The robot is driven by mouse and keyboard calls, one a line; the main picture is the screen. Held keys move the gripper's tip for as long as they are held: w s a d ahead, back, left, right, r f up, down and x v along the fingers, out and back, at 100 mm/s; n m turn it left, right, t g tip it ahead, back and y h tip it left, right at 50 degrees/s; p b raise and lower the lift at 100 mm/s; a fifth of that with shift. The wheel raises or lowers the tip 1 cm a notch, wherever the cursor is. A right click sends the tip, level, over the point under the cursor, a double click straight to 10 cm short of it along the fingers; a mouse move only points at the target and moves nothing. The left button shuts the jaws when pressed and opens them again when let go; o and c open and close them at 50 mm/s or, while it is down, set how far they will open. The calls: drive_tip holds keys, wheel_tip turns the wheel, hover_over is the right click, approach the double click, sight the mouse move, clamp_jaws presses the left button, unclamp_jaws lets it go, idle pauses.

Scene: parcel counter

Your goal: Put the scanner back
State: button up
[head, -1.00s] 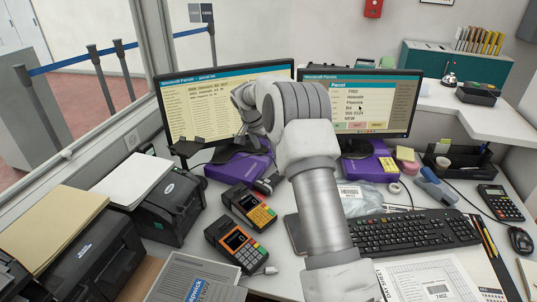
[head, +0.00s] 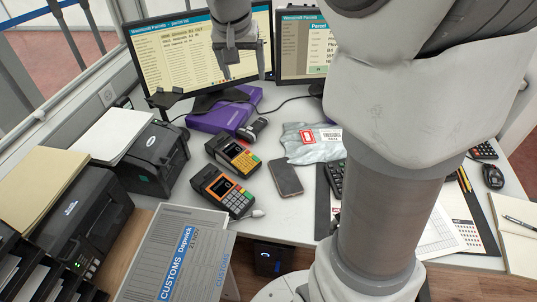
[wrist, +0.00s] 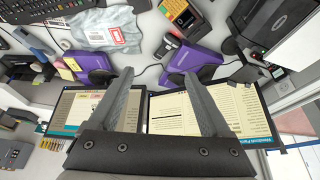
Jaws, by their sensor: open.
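The scanner looks to be the small dark handheld device (head: 252,129) lying on the desk just behind the card terminals. In the wrist view it shows a reddish end (wrist: 173,40), close beside a purple block (wrist: 198,60). My gripper (head: 243,74) hangs in front of the left monitor, above and behind the scanner. Its fingers (wrist: 158,74) are spread with nothing between them. A small black holder-like piece (head: 165,98) stands by the left monitor's lower left corner; I cannot tell if it is the scanner's holder.
Two card terminals (head: 226,190) lie in front of the scanner. A grey parcel bag (head: 314,148) and a phone (head: 286,178) lie to the right. Printers (head: 150,155) stand at left. The left monitor (head: 188,50) stands close behind my gripper. My arm hides much of the right side.

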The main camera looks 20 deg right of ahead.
drive_tip(key=s+a+f+n+y, duration=0.1)
drive_tip(key=s+a+n, duration=0.1)
drive_tip(key=s, duration=1)
drive_tip(key=s+a+f+n+t+y, duration=0.1)
drive_tip(key=s+a+n, duration=0.1)
drive_tip(key=s, duration=1)
drive_tip(key=shift+s+a+n+t, duration=0.25)
drive_tip(key=shift+s+n+t, duration=0.05)
drive_tip(key=shift+n, duration=0.4)
drive_tip(key=shift+s, duration=0.1)
